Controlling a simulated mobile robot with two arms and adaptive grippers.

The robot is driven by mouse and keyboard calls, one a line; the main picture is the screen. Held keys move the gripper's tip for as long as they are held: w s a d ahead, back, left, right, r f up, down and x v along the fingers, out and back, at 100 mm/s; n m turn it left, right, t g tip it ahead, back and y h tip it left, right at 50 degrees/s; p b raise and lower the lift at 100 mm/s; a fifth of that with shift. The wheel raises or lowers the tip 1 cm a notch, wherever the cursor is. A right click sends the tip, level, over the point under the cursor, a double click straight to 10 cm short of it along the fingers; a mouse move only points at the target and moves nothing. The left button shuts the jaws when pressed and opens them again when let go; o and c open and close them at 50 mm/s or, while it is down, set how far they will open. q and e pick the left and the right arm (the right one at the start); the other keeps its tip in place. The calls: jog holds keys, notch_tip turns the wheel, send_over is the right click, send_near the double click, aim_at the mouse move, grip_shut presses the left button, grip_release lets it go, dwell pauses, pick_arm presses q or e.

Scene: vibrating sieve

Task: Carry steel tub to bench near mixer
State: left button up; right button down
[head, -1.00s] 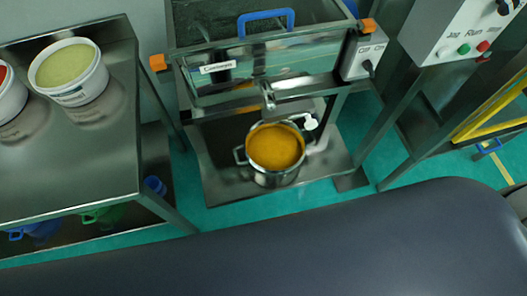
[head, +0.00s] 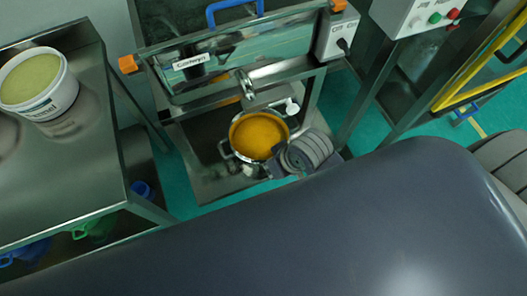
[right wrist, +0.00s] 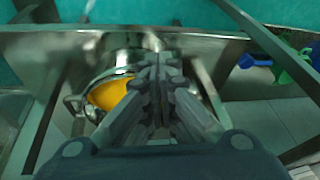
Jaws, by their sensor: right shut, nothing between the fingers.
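The steel tub (head: 232,152), full of orange material, stands on the low steel shelf under the vibrating sieve's spout. A side handle shows at its left. My right gripper (head: 278,165) is at the tub's near right side, its grey fingers overlapping the rim in the head view. In the right wrist view the fingers (right wrist: 157,62) are closed together, with nothing seen between them. The tub (right wrist: 85,108) is partly hidden behind them to the left there. I cannot tell whether they touch it. My left gripper is not in view.
A steel bench (head: 85,165) with a white tub of yellow-green material (head: 58,100) stands at left. Blue and green items sit on its lower shelf. A control box (head: 410,14) is at upper right, with a yellow frame (head: 470,80) beyond. My dark body fills the foreground.

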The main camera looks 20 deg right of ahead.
jog(key=w+a+r+g, duration=0.1)
jog(key=w+a, duration=0.3)
jog(key=a, duration=0.1)
jog(key=m+g+h, duration=0.2)
send_over(264, 153)
jog(key=s+a, duration=0.1)
jog(key=s, duration=0.2)
notch_tip(264, 153, down, 2)
notch_tip(264, 153, down, 10)
jog(key=shift+w+b, duration=0.15)
jog(key=shift+b, duration=0.25)
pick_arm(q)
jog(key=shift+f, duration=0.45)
pick_arm(e)
jog(key=s+p, duration=0.6)
jog(key=shift+r, duration=0.25)
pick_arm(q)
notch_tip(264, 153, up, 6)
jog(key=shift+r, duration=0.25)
pick_arm(e)
jog(key=shift+s+f, duration=0.25)
jog(key=shift+s, duration=0.25)
